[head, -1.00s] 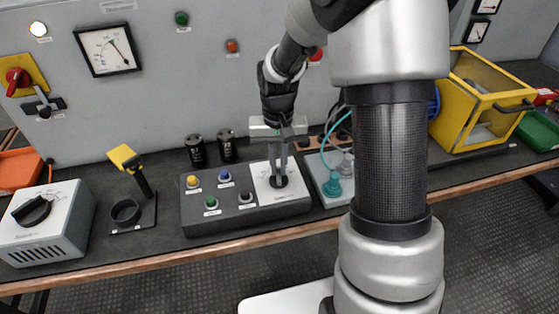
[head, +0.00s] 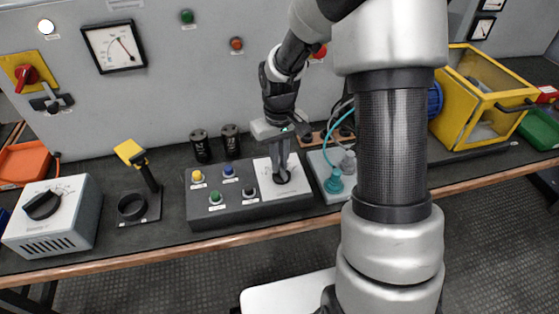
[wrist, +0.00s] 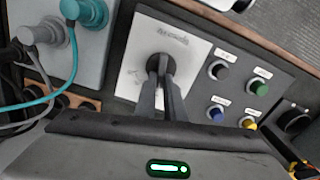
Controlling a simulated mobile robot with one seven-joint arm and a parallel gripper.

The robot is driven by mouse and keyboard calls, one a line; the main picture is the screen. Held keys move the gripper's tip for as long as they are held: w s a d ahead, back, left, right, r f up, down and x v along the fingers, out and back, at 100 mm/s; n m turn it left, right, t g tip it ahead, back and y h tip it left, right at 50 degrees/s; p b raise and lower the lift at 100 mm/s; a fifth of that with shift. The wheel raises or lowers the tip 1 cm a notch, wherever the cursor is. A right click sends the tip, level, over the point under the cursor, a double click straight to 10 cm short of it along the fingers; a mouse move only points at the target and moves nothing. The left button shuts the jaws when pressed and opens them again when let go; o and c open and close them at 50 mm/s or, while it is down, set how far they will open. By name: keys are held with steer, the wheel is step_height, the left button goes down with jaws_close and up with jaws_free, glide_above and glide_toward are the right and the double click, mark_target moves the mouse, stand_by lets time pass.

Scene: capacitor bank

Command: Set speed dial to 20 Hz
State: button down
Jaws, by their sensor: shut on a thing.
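The black dial (head: 283,178) sits on a white scale plate (head: 300,190) at the right end of a dark control box (head: 205,219). My gripper (head: 281,172) reaches down from above and is shut on the dial. In the wrist view, the fingertips (wrist: 161,72) close around the dark dial (wrist: 158,62), which they partly cover. Faint scale markings show on the white plate (wrist: 185,30), but I cannot read them or the pointer's setting.
Yellow, blue, green and black buttons (head: 215,197) lie left of the plate. Two black cylinders (head: 231,140) stand behind. A grey box with a black knob (head: 72,225) is far left.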

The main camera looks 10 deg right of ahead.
steer(key=c, duration=1.8)
jaws_free()
steer(key=shift+c, duration=0.2)
step_height(320, 180, up, 18)
steer(key=p, duration=0.3)
steer(key=shift+f+p, duration=0.25)
steer(key=shift+p, duration=0.15)
steer(key=s+r+m+t, duration=0.1)
steer(key=s+r+t, duration=0.3)
steer(key=s, duration=0.6)
steer(key=s+r+m+t, duration=0.1)
steer(key=s+r+t, duration=0.1)
steer(key=s+r, duration=0.6)
step_height(320, 180, up, 13)
steer(key=s+p, duration=0.2)
steer(key=p, duration=1.3)
steer(key=shift+d+p, duration=0.2)
steer(key=shift+p, duration=0.15)
